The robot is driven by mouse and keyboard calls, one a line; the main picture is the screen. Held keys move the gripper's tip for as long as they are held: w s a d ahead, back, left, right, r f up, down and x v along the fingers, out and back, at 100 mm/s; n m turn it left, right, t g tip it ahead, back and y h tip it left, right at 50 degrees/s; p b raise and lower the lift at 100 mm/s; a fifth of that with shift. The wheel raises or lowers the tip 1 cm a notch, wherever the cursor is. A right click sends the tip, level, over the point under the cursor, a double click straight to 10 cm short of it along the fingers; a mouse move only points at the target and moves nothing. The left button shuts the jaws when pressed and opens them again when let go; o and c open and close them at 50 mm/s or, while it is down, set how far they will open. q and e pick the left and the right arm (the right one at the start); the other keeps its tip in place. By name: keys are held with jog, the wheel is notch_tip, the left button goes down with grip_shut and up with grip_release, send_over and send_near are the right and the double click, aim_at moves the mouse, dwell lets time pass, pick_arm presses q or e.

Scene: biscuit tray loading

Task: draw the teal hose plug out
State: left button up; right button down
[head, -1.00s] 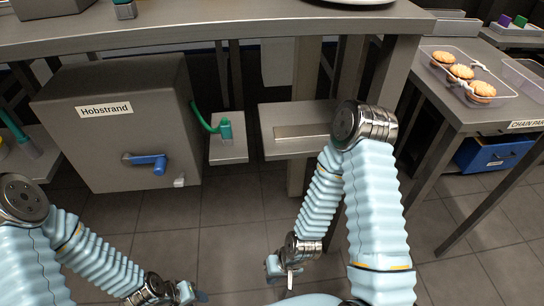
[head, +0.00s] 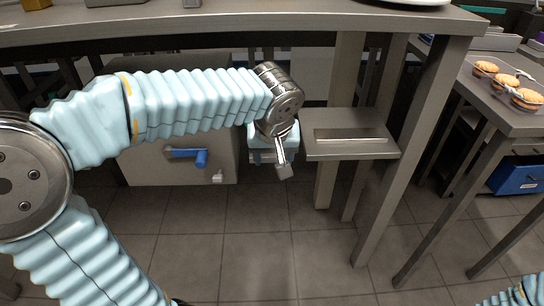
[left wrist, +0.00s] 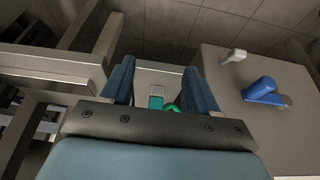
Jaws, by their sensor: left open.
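The teal hose plug (left wrist: 156,103) shows in the left wrist view, with a grey part beside it, on a small grey plate (left wrist: 158,75). A green hose (left wrist: 173,108) shows just right of it, partly hidden by my gripper body. My left gripper (left wrist: 158,88) is open, with one dark finger on each side of the plug in the picture. I cannot tell whether they touch it. In the head view my left gripper (head: 268,155) hangs at the end of my arm, which hides the plug and hose. My right gripper is out of view.
A grey box with a blue lever handle (head: 188,155) stands left of the gripper; the lever also shows in the wrist view (left wrist: 262,90). A slotted grey shelf (head: 350,152) is close on the right. A table leg (head: 395,160) stands further right. Biscuits (head: 505,82) lie far right.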

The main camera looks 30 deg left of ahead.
pick_arm(q)
jog(key=w+a, duration=0.2)
jog(key=w, duration=0.1)
jog(key=w+a+p, duration=0.1)
jog(key=w+a, duration=0.1)
jog(key=w, duration=0.1)
jog(key=w+a+r, duration=0.1)
jog(key=w+a, duration=0.1)
jog(key=w, duration=0.1)
jog(key=shift+w+a+p, duration=0.2)
jog(key=shift+a+p, duration=0.1)
jog(key=shift+a, duration=0.05)
jog(key=shift+x, duration=1.15)
jog(key=shift+w+a+f, duration=0.2)
jog(key=shift+w+f, duration=0.1)
jog(key=shift+f, duration=0.15)
